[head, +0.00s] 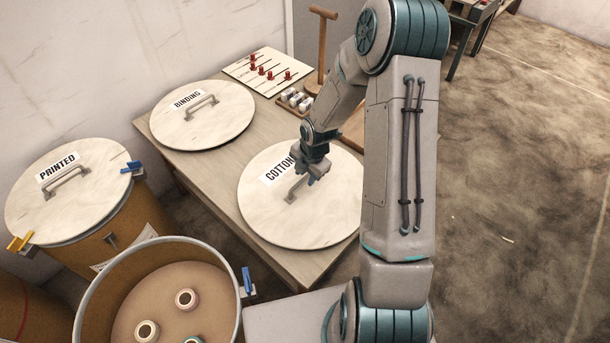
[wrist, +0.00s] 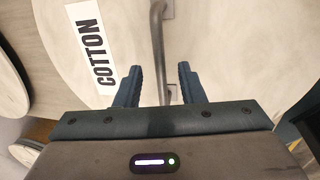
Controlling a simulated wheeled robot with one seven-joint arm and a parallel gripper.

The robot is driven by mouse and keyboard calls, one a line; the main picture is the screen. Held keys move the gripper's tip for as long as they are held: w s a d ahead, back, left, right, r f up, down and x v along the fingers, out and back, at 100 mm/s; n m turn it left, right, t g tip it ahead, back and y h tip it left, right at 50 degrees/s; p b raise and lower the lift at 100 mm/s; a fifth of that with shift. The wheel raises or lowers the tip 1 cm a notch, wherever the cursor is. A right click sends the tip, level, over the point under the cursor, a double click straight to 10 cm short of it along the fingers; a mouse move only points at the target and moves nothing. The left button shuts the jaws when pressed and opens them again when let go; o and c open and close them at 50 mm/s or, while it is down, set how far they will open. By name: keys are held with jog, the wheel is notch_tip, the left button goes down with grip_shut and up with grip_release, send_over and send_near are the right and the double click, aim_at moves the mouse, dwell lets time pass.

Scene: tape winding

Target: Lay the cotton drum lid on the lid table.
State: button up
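The cotton drum lid (head: 275,215) is a pale round lid with a COTTON label and a grey bar handle (head: 292,190). It lies flat on the wooden lid table (head: 205,172), towards the near side. My gripper (head: 315,178) is over the lid, close to the handle. In the wrist view, my gripper (wrist: 159,72) has its two fingers apart, with the handle (wrist: 157,40) showing in the gap between them and touching neither finger. The lid (wrist: 225,45) fills most of that view. My gripper hides part of the handle and label in the head view.
The binding lid (head: 215,127) lies on the same table, behind left. An open drum (head: 235,275) with several spools stands at front left. A closed drum with the printed lid (head: 90,210) stands left. A peg board (head: 270,68) and small tray (head: 293,102) sit at the table's back.

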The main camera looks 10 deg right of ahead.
notch_tip(320, 180, up, 12)
jog(key=s+d+p, duration=0.1)
jog(key=s+p, duration=0.1)
jog(key=p, duration=0.1)
jog(key=shift+f, duration=0.2)
jog(key=shift+d, duration=0.1)
jog(key=s+r+m+p, duration=0.3)
jog(key=s+r+m, duration=0.3)
jog(key=r+m, duration=0.2)
jog(key=s+a+r+m+p, duration=0.1)
jog(key=s+r+m+p, duration=0.3)
jog(key=s+r+m, duration=0.3)
jog(key=s+r+m+t+h+p, duration=0.1)
jog(key=s+r+m+p, duration=0.3)
jog(key=r, duration=1.1)
jog(key=s+m, duration=0.3)
jog(key=m, duration=0.3)
jog(key=shift+s+a+r, duration=0.15)
jog(key=shift+r, duration=0.1)
